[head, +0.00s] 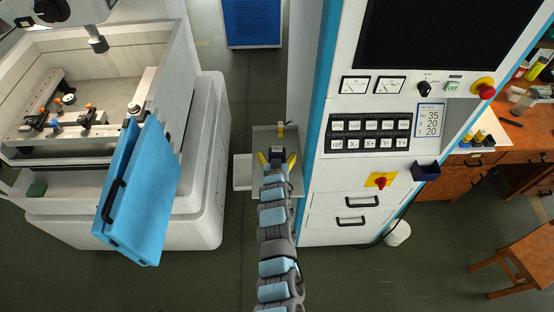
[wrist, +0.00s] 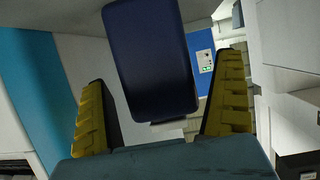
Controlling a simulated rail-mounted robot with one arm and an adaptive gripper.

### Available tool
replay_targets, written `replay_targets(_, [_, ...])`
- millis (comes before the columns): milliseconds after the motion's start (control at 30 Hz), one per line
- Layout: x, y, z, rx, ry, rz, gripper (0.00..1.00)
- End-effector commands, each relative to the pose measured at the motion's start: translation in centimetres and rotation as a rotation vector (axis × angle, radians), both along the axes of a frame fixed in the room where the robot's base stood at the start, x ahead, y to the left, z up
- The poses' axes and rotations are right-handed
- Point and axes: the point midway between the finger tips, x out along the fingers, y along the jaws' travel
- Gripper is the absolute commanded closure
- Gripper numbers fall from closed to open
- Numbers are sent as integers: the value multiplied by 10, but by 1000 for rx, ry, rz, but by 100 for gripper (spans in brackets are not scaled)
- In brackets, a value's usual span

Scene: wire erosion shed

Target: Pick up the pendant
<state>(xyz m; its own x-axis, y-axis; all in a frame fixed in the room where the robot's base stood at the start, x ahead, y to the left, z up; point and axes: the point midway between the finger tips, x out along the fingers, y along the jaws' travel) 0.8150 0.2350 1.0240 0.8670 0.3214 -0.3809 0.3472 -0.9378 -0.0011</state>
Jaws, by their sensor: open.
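A dark blue, rounded block, which looks like the pendant (wrist: 150,60), fills the upper middle of the wrist view. It stands between the two yellow ridged fingers of my gripper (wrist: 165,110), with a visible gap to each finger near its lower end. In the head view my gripper (head: 277,160) is open over the pale shelf beside the control cabinet. A small dark shape shows between its fingers there, too small to tell its details. Whether either finger touches the block cannot be seen.
The white control cabinet (head: 340,190) stands close to the right of my gripper. The pale shelf (head: 243,172) carries a small yellow-topped item (head: 280,130). To the left is the erosion machine (head: 205,150) with its blue door (head: 150,195). Open floor (head: 240,270) lies between.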

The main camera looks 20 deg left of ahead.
Motion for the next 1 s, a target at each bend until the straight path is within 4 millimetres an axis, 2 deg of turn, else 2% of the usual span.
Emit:
replay_targets(433, [4, 1, -3, -2, 1, -1, 2])
replay_targets(600, [5, 1, -3, -2, 1, -1, 51])
replay_targets(700, [5, 1, -3, -1, 2, -2, 75])
replay_targets(1000, [5, 1, -1, -2, -1, -1, 75])
